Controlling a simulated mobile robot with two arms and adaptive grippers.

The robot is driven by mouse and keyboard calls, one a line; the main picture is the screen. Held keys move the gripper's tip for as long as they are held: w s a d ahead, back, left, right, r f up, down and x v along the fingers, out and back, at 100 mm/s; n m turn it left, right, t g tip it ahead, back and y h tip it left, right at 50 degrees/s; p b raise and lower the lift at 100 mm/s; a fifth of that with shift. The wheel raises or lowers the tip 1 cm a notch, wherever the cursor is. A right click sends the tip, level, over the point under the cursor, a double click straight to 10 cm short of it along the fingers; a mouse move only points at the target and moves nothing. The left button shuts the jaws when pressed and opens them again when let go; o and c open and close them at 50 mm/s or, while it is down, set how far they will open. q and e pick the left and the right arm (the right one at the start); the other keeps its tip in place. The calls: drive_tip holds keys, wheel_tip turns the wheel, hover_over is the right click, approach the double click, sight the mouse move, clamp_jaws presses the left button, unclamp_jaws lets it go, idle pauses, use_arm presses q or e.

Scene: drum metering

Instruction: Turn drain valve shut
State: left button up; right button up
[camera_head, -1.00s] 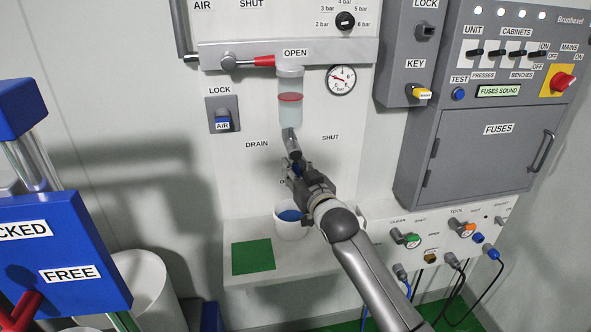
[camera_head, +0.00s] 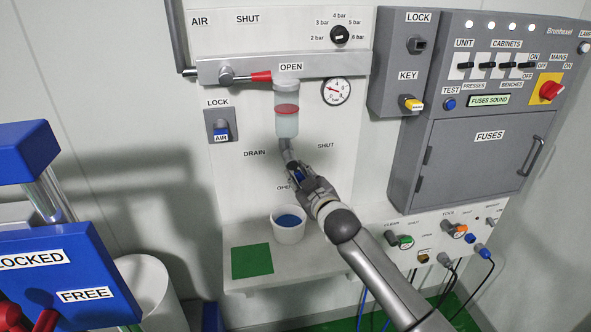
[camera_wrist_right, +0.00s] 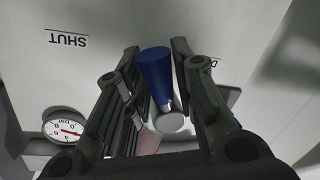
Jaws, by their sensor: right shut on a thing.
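The drain valve's blue handle (camera_wrist_right: 155,75) lies between the fingers of my right gripper (camera_wrist_right: 158,82) in the wrist view. In the head view the right gripper (camera_head: 299,174) is shut on the handle and mostly hides it. The handle hangs below the grey drain pipe (camera_head: 287,150) under the clear bowl (camera_head: 287,124), slanting down and a little right. The DRAIN label is to its left, the SHUT label (camera_head: 326,145) is up to its right, and a partly covered OPEN label is just below. My left gripper is not in view.
A white cup (camera_head: 289,236) with a blue inside stands on the shelf below the gripper, beside a green mat (camera_head: 252,260). A gauge (camera_head: 336,91) is above right. A grey fuse cabinet (camera_head: 470,160) stands to the right and a blue device (camera_head: 60,275) at lower left.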

drive_tip(key=n+p, duration=0.1)
drive_tip(key=d+r+n+p, duration=0.1)
drive_tip(key=shift+w+n, duration=0.1)
drive_tip(key=shift+n, duration=0.2)
drive_tip(key=n+p, duration=0.1)
drive_tip(key=r+n+h+p, duration=0.1)
drive_tip(key=n+p, duration=0.1)
drive_tip(key=shift+w+d+r, duration=0.1)
drive_tip(key=shift+d, duration=0.3)
drive_tip(key=shift+d+r+n+h+p, duration=0.1)
drive_tip(key=shift+r+n+h+p, duration=0.25)
drive_tip(key=shift+n+p, duration=0.45)
drive_tip(key=shift+d+r+n+h+p, duration=0.1)
drive_tip(key=shift+r+n+h+p, duration=0.2)
drive_tip(key=shift+n+p, duration=0.5)
drive_tip(key=shift+d+r+n+h+p, duration=0.1)
drive_tip(key=shift+r+n+h+p, duration=0.3)
drive_tip(key=shift+n, duration=0.6)
drive_tip(key=shift+f, duration=0.15)
drive_tip(key=o, duration=1)
drive_tip(key=shift+o, duration=0.2)
